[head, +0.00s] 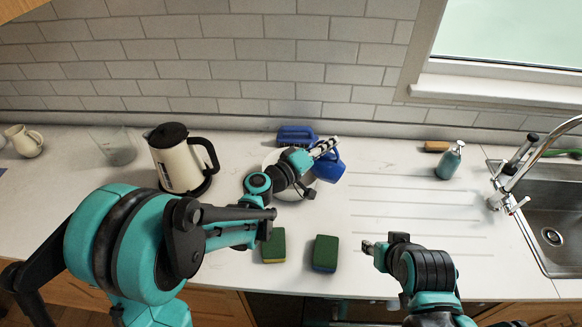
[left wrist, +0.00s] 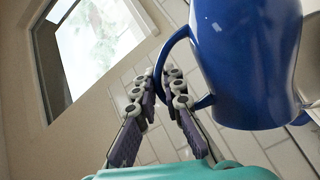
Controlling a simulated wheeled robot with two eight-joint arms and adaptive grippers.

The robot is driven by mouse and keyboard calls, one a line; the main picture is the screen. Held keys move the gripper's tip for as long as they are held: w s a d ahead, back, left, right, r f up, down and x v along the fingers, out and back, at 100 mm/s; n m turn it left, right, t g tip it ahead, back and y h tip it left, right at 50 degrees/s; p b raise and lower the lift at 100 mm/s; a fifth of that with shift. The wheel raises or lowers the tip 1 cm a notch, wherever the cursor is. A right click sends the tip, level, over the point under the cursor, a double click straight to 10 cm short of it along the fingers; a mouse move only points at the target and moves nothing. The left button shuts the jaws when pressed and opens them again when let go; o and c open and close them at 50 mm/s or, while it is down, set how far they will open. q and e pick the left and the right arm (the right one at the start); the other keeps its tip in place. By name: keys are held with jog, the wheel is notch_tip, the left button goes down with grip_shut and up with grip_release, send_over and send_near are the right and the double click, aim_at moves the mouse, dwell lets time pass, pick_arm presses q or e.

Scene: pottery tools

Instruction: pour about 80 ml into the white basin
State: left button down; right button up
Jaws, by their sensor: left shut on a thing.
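A blue mug (head: 329,167) is held up at the right side of the white basin (head: 290,193). My left gripper (head: 324,148) is shut on the mug's handle. In the left wrist view, the blue mug (left wrist: 245,60) fills the upper right, and its handle loop passes between the fingers of my left gripper (left wrist: 170,85). The mug looks tilted in the head view; its contents are hidden. The basin is largely covered by my left arm, so its inside barely shows. My right gripper (head: 370,247) is over the counter's front, apart from the mug; its finger opening is unclear.
A cream kettle (head: 177,160) and a clear beaker (head: 116,146) stand left; a small jug (head: 25,140) is farther left. Two green sponges (head: 273,245) (head: 325,252) lie in front. A soap bottle (head: 450,161) and sink (head: 550,236) are right.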

aim_at(340, 164)
pick_arm(q)
jog(key=d+m, duration=0.1)
jog(key=m+p, duration=0.1)
jog(key=s+d+m+y+p, duration=0.1)
jog(key=shift+d+r+g, duration=0.3)
jog(key=shift+g, duration=0.1)
jog(key=shift+s+d+f+m, duration=0.15)
jog(key=shift+d+f+m, duration=0.05)
jog(key=shift+m, duration=0.1)
jog(key=shift+d+f+m+y, duration=0.2)
jog(key=shift+f+m+y, duration=0.15)
jog(key=shift+y, duration=0.15)
dwell(1.2)
